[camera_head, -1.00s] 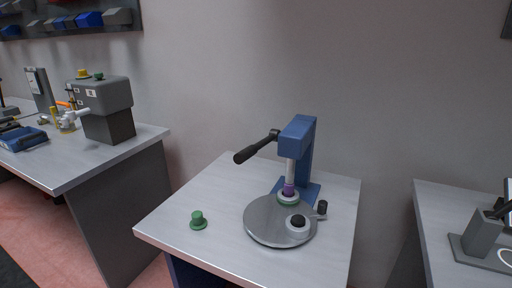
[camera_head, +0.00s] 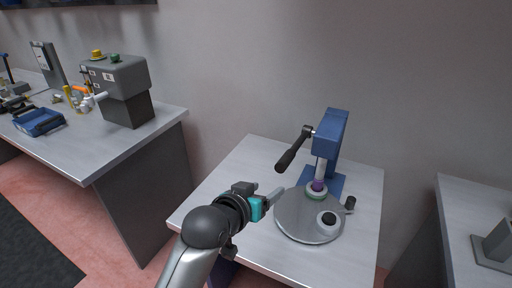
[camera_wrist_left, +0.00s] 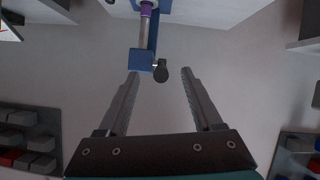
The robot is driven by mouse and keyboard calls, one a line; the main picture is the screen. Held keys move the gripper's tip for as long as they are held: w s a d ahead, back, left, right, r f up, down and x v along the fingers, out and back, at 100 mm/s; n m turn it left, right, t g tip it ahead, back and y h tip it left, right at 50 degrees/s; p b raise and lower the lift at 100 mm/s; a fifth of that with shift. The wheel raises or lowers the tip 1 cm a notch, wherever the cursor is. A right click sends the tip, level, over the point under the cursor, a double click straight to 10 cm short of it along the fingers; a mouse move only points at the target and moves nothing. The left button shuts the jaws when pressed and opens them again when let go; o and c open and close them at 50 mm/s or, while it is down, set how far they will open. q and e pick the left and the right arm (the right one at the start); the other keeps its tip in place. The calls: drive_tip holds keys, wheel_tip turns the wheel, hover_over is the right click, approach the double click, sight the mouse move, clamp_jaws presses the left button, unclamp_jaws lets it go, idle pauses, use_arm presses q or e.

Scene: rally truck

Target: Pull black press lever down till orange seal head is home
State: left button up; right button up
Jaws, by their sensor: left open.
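The blue arbor press (camera_head: 331,135) stands on the middle table. Its black lever (camera_head: 293,150) points left and down toward its grip end. Below the press column is a purple head (camera_head: 318,185) at a white and green ring; I see no orange head. My left gripper (camera_head: 268,194) is open and empty, low and left of the lever, apart from it. In the left wrist view the jaws (camera_wrist_left: 158,85) are spread wide, and the lever's dark round end (camera_wrist_left: 161,73) shows between them, farther off. My right gripper is not in view.
A round grey plate (camera_head: 290,222) under the press carries a white ring with a black top (camera_head: 328,222). A left bench (camera_head: 100,150) holds a grey machine (camera_head: 122,85) and a blue tray (camera_head: 38,121). Another table (camera_head: 470,205) stands at right, across a gap.

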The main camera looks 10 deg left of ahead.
sight(285, 161)
use_arm(q)
wheel_tip(285, 161, up, 4)
drive_tip(key=shift+t, duration=0.3)
drive_tip(key=x, duration=0.5)
drive_tip(key=b+x, duration=0.1)
drive_tip(key=x, duration=0.8)
drive_tip(key=shift+w+a+f+b, duration=0.15)
drive_tip(key=shift+w+b, duration=0.15)
drive_tip(key=shift+w, duration=0.15)
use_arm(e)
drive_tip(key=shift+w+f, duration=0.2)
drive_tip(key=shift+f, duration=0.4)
use_arm(q)
clamp_jaws()
